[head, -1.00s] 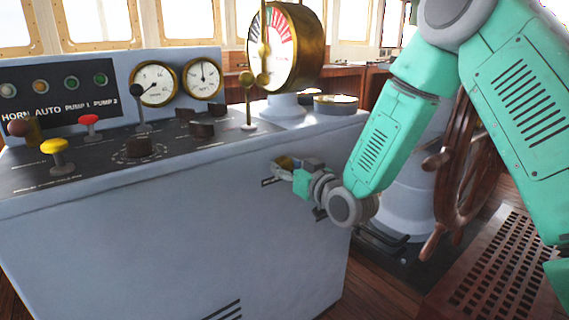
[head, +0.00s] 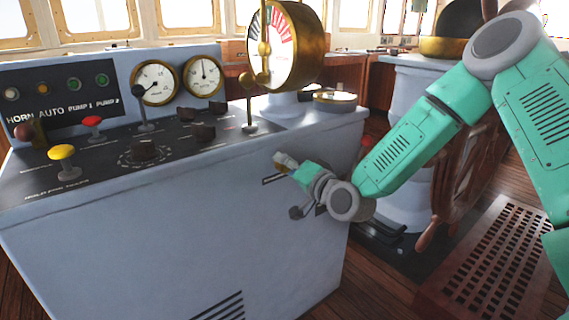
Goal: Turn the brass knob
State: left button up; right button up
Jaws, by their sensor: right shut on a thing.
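The brass knob (head: 280,158) is on the side face of the blue-grey console, near its right end, and only a small part of it shows. My right gripper (head: 286,164) is shut on the knob, its fingers pointing left at the console face. The fingers hide most of the knob, so how far it is turned cannot be told. My left gripper is out of view.
The console top (head: 60,180) carries a yellow-topped lever (head: 61,152), a red one (head: 92,121) and black knobs. A large brass-rimmed dial (head: 285,50) rises above my gripper. The wooden ship's wheel (head: 450,190) stands close behind my right forearm.

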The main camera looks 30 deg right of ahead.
jog(key=m, duration=0.3)
jog(key=shift+d+f+m, duration=0.15)
jog(key=shift+f+m, duration=0.05)
jog(key=shift+m, duration=0.2)
jog(key=m+b, duration=0.1)
jog(key=m, duration=0.1)
jog(key=shift+f+m, duration=0.1)
jog(key=shift+m, duration=0.2)
jog(key=m+b, duration=0.2)
jog(key=m, duration=0.1)
jog(key=shift+f+m, duration=0.15)
jog(key=shift+m, duration=0.15)
jog(key=shift+m+y+b, duration=0.3)
jog(key=shift+m+b, duration=1.2)
jog(key=shift+m, duration=0.4)
jog(key=shift+s, duration=0.1)
jog(key=o, duration=1.1)
jog(key=shift+o, duration=0.2)
jog(key=shift+d, duration=0.1)
